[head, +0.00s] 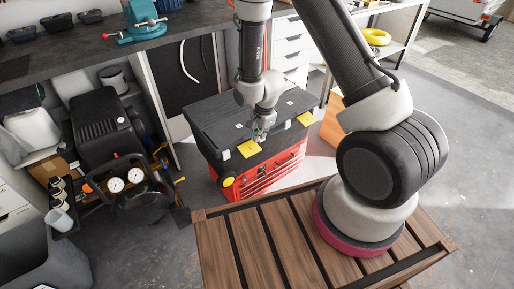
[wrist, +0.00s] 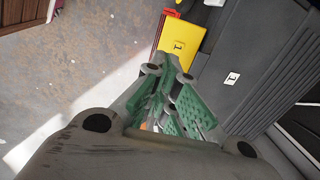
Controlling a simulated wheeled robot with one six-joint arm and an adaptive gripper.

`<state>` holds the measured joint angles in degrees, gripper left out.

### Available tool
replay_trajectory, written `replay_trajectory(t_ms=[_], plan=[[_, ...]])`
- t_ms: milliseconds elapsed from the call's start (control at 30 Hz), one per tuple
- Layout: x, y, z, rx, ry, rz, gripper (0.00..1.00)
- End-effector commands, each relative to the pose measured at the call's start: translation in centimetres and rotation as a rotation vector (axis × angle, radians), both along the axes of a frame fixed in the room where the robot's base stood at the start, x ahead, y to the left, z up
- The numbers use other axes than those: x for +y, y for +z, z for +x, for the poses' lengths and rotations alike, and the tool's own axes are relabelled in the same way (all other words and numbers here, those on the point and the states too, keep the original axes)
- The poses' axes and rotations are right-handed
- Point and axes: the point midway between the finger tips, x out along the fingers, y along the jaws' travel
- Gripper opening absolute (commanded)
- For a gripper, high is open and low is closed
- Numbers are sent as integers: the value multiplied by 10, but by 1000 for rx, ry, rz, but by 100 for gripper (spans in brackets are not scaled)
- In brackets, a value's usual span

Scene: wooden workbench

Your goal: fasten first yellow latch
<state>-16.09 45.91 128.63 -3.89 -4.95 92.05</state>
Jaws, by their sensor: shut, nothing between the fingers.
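The red toolbox (head: 262,172) with a black lid (head: 215,113) stands on the floor beyond the wooden platform. Two yellow latches stick out at the lid's front edge: one on the left (head: 249,149) and one on the right (head: 306,119). My gripper (head: 259,136) is shut and empty, pointing down close to this latch. In the wrist view its green-padded fingers (wrist: 168,62) reach the latch's near edge; I cannot tell whether they touch it.
A wooden slatted platform (head: 215,248) is in front, carrying my base. A black compressor with gauges (head: 115,185) stands left of the toolbox. The workbench (head: 75,62) and a white drawer unit (head: 290,45) are behind. The floor at right is clear.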

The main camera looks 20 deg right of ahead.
Motion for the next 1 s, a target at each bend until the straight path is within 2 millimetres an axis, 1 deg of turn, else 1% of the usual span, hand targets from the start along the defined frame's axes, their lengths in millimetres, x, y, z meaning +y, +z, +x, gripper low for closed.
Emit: replay_trajectory(t_ms=[33, 200, 300, 400, 600, 1000], plan=[[1, -12, 1, 3, 1, -1, 0], [2, -46, 7, 2, 0, -1, 0], [3, -61, 10, 2, 1, -1, 0], [4, -72, 13, -1, 1, 0, 0], [5, -81, 14, -1, 1, 0, 0], [5, -81, 16, -7, 1, 2, 0]])
